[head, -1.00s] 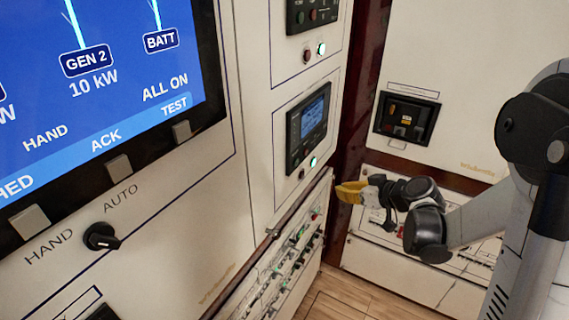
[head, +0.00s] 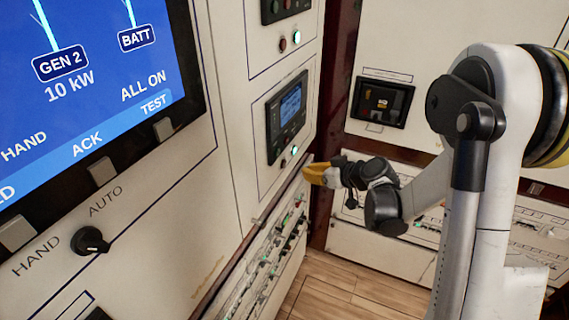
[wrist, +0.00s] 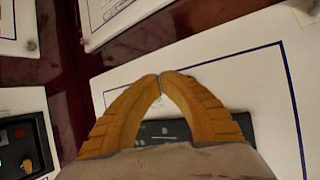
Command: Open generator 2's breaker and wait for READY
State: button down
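The wall screen (head: 85,75) shows "GEN 2", "10 kW", "BATT" and "ALL ON". Low on the same wall is a panel with rows of small switches and coloured lights (head: 265,265); which of them is generator 2's breaker cannot be told. My gripper (head: 308,173), with yellow fingers, appears in front of the wall just right of the small controller's lower edge in the head view. In the wrist view its fingertips (wrist: 160,78) meet with nothing seen between them. Behind the fingers is a dark unit (wrist: 165,132) in a pale, blue-outlined panel. No READY text is visible.
A small controller with a blue display (head: 287,115) has a lit green lamp below it. The HAND/AUTO knob (head: 90,240) is under the screen. A black recessed unit (head: 382,102) is on the right wall. Wooden floor (head: 340,285) is clear below.

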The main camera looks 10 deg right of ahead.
jog(key=shift+w+a, duration=0.65)
jog(key=shift+a, duration=0.25)
jog(key=shift+w+a, duration=0.65)
jog(key=shift+a, duration=0.2)
jog(key=shift+w+a+b, duration=0.25)
jog(key=shift+a+b, duration=0.05)
jog(key=shift+a, duration=0.05)
jog(key=shift+w+a, duration=0.25)
jog(key=shift+a, duration=0.1)
dwell(0.9)
jog(key=shift+s+d, duration=0.5)
jog(key=shift+d, duration=0.2)
jog(key=s+d, duration=0.1)
jog(key=d, duration=0.1)
jog(key=s+d+b, duration=0.1)
jog(key=s+d, duration=0.1)
dwell(0.6)
